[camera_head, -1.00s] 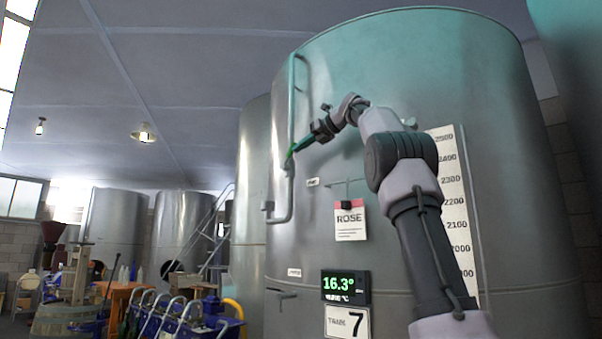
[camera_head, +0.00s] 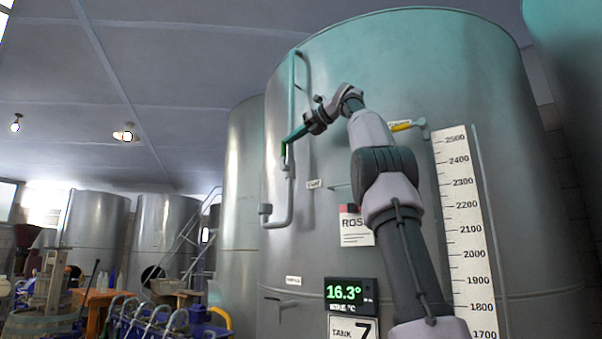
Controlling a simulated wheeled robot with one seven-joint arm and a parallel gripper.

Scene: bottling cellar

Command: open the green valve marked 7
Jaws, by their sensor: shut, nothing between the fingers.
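The tank marked 7 (camera_head: 364,331) is a large steel cylinder (camera_head: 400,75) with a vertical pipe on its left side. On that pipe is a small green valve handle (camera_head: 283,150), which looks about upright, in line with the pipe. My gripper (camera_head: 289,139) reaches in from the right, its fingertips at or very close to the handle's upper part. Its fingers are shut with nothing held between them. Whether they touch the handle is too small to tell. No number on the valve itself can be read.
A yellow handle (camera_head: 401,126) sits on a fitting right of my arm. A level scale (camera_head: 466,230), a ROSE sign (camera_head: 356,226) and a lit 16.3° display (camera_head: 350,292) are on the tank's front. A small lever (camera_head: 281,300) sticks out lower left.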

